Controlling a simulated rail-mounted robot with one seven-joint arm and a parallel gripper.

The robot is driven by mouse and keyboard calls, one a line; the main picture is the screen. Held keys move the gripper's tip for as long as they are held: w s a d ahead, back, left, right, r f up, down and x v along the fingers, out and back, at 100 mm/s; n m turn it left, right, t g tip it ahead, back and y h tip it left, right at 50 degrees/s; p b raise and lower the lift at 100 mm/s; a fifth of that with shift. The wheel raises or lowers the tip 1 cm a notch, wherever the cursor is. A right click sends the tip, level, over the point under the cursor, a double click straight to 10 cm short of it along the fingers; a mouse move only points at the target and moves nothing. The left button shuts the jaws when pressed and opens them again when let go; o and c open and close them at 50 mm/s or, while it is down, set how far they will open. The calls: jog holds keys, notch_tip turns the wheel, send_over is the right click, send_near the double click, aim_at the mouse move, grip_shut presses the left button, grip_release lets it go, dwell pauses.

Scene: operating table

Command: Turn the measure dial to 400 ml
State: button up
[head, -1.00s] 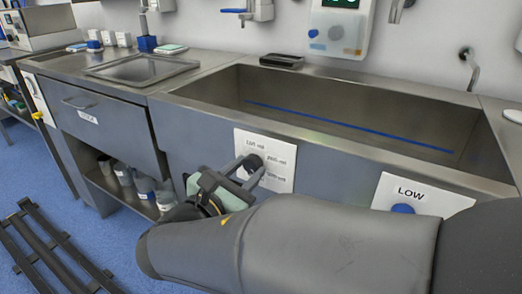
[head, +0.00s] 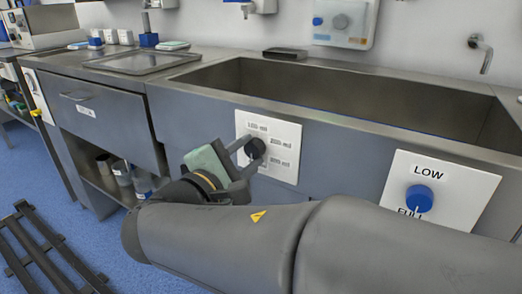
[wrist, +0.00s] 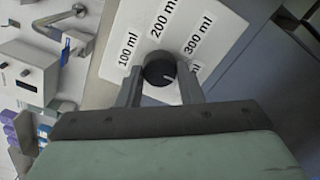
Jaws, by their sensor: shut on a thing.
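The measure dial (head: 255,147) is a black round knob on a white label plate (head: 287,133) on the front of the sink cabinet. My gripper (head: 247,158) has its two fingers on either side of the knob, shut on it. The wrist view shows the dial (wrist: 159,69) close up, with labels for 100 ml (wrist: 128,48), 200 ml (wrist: 165,18) and 300 ml (wrist: 198,36). A further label, mostly hidden by the right finger, shows only "ml" (wrist: 196,68). The dial's white mark points right and slightly down, toward this hidden label.
A blue knob (head: 419,198) on a plate marked LOW and FULL sits to the right. The sink basin (head: 350,100) is above the dial. A drawer (head: 100,125) and a shelf with containers are to the left. A dark rack (head: 45,250) lies on the blue floor.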

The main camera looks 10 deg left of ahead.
jog(key=shift+f, duration=0.1)
dwell(0.3)
jog(key=o, duration=1)
jog(key=p+v, duration=0.4)
jog(key=v, duration=1.3)
jog(key=shift+s+a, duration=0.15)
jog(key=shift+s, duration=0.1)
